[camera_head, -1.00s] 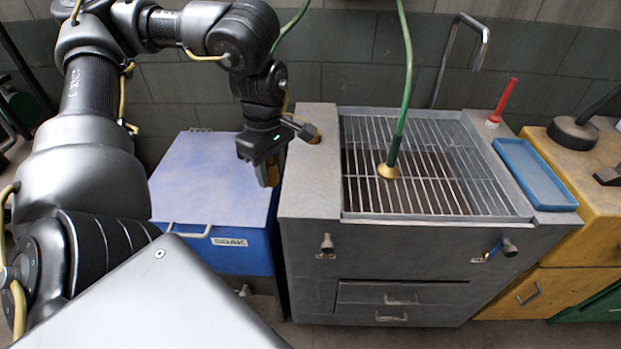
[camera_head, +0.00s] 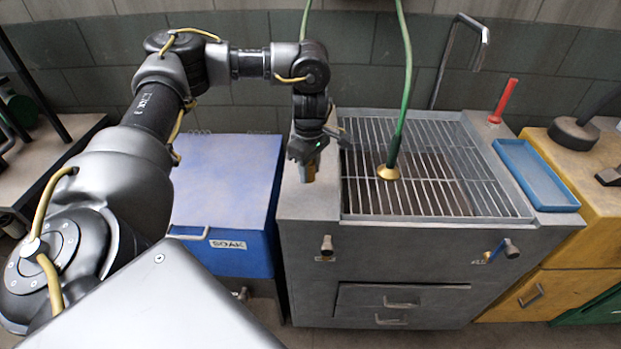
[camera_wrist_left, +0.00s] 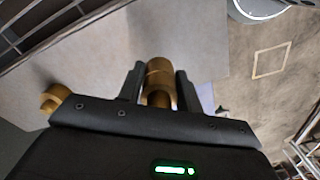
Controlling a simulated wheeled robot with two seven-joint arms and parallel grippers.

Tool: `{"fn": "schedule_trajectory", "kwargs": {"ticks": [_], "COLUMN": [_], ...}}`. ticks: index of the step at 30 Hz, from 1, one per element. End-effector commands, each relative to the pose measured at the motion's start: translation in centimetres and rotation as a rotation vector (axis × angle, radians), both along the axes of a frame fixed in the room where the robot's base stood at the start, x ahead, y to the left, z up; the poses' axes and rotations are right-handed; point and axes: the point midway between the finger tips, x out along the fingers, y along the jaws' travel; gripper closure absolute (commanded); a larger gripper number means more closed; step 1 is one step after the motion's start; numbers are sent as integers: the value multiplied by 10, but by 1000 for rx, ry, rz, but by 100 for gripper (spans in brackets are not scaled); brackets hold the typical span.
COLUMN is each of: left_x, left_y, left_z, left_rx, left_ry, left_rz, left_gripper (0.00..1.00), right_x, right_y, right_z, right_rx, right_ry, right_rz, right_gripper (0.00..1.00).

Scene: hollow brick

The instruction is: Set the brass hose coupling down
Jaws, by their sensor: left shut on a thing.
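My left gripper (camera_head: 308,165) is shut on the brass hose coupling (camera_wrist_left: 158,80), which sits upright between the two fingers in the left wrist view. In the head view the gripper points down over the grey left ledge (camera_head: 308,199) of the sink unit. Only a small part of the coupling shows there below the fingers. I cannot tell whether it touches the ledge. My right gripper is not in view.
Another brass piece (camera_wrist_left: 55,98) shows beside the gripper in the left wrist view. The wire grate (camera_head: 430,208) lies right of the ledge, with a green hose (camera_head: 404,90) above it. A blue SOAK box (camera_head: 220,195) stands left. The ledge's front is clear.

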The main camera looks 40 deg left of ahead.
Motion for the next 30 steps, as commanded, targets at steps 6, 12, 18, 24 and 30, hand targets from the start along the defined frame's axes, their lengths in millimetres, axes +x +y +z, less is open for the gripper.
{"fn": "schedule_trajectory", "kwargs": {"ticks": [6,12,18,24,30], "left_x": [4,4,5,5,5], "left_y": [0,0,0,0,0], "left_z": [-19,-36,-36,-40,-39], "left_rx": [-1,-1,0,0,0], "left_ry": [4,2,0,0,0], "left_rz": [2,1,1,1,1], "left_gripper": [91,91,91,64,43], "right_x": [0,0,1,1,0], "right_y": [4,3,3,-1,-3], "right_z": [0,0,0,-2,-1], "right_rx": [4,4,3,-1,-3], "right_ry": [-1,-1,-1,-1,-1], "right_rz": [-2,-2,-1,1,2], "right_gripper": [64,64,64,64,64]}}
